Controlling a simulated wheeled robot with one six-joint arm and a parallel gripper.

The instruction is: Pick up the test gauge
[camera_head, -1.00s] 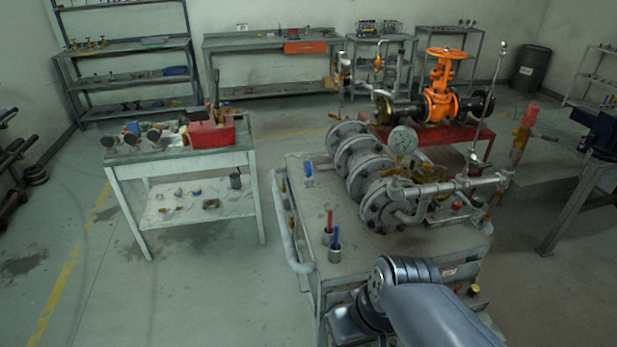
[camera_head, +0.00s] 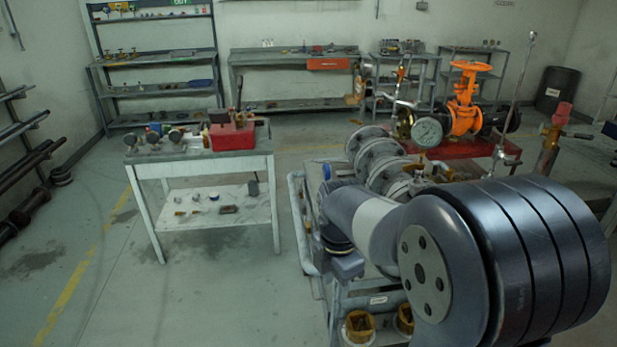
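I cannot tell which of these is the test gauge. My arm fills the lower right and hides much of the cart and its pipework. My gripper is not visible in the head view.
The white table (camera_head: 205,164) holds a red toolbox (camera_head: 232,136), with small parts on its lower shelf. The grey cart (camera_head: 297,212) carries flanged pipework (camera_head: 368,143). An orange valve (camera_head: 467,100) stands behind. The floor in front of the white table is clear.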

